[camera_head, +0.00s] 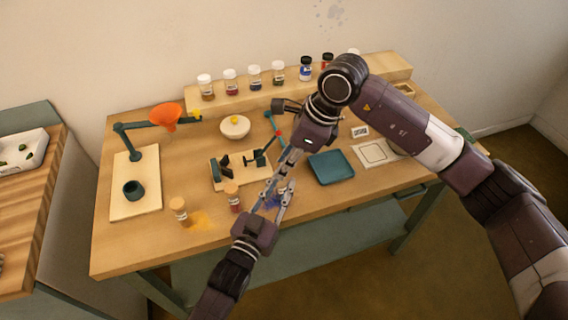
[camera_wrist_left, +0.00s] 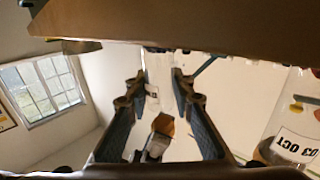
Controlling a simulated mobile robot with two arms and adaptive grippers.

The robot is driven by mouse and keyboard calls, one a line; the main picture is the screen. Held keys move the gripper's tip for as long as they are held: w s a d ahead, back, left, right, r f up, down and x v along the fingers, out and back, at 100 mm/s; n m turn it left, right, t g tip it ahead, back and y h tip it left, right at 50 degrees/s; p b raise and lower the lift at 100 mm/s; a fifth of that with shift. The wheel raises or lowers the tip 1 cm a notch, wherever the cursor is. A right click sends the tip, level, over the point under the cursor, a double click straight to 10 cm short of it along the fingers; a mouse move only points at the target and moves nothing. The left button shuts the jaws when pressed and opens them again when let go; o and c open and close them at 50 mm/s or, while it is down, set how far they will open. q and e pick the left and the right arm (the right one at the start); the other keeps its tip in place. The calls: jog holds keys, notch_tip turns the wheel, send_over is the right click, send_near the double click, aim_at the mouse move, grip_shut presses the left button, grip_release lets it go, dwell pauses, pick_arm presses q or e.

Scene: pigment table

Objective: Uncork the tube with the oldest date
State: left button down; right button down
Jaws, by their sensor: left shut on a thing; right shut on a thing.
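Two corked tubes stand near the table's front edge: one with orange pigment (camera_head: 180,211) and one with dark red pigment (camera_head: 233,197). My left gripper (camera_head: 273,200) is right of them, its long fingers around a tube that I can hardly make out. My right gripper (camera_head: 283,172) reaches down to the same spot from above; its fingertips overlap the left fingers, and what it holds is hidden, probably the cork. In the left wrist view, my left fingers (camera_wrist_left: 158,95) flank a pale, clear shape, and a label reading "03 OCT" (camera_wrist_left: 297,145) shows at right.
Orange powder (camera_head: 202,219) and blue powder lie on the table front. Several capped jars (camera_head: 229,82) stand on the back shelf.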

aim_at(275, 166)
jog(key=shift+r, duration=1.85)
pick_arm(q)
jog(key=c, duration=1.6)
grip_release()
